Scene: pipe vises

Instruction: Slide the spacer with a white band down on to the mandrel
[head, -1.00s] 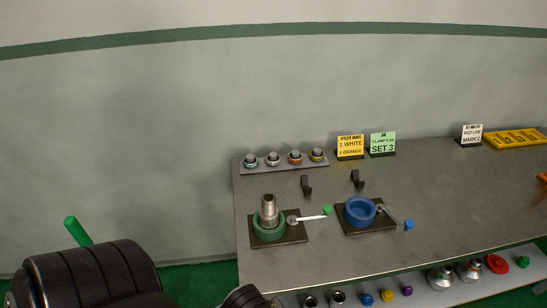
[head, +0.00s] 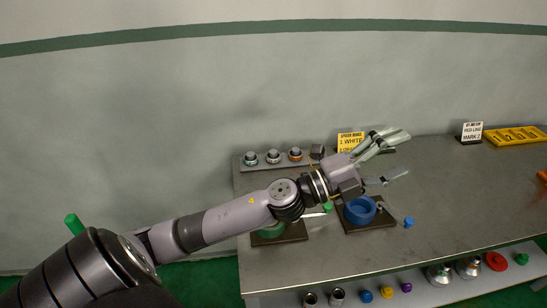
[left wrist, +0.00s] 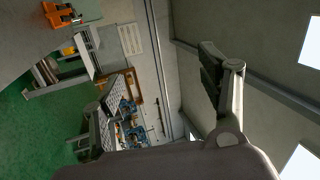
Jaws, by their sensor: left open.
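Several spacers sit on a grey rack (head: 242,168) at the bench's back left. One has a teal band (head: 250,160), another looks pale-banded, probably white (head: 273,158), and a third has an orange band (head: 295,155). My left gripper (head: 399,156) is open and empty, right of the rack and above the bench behind the blue vise. Its spread fingers show in the left wrist view (left wrist: 150,95). My right gripper is out of view.
The blue vise (head: 359,211) stands on its plate right of the green one. A yellow sign (head: 350,139) reads "1 WHITE". A white sign (head: 472,131) and yellow tray (head: 515,136) are at the back right. The bench's right half (head: 460,200) is mostly clear.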

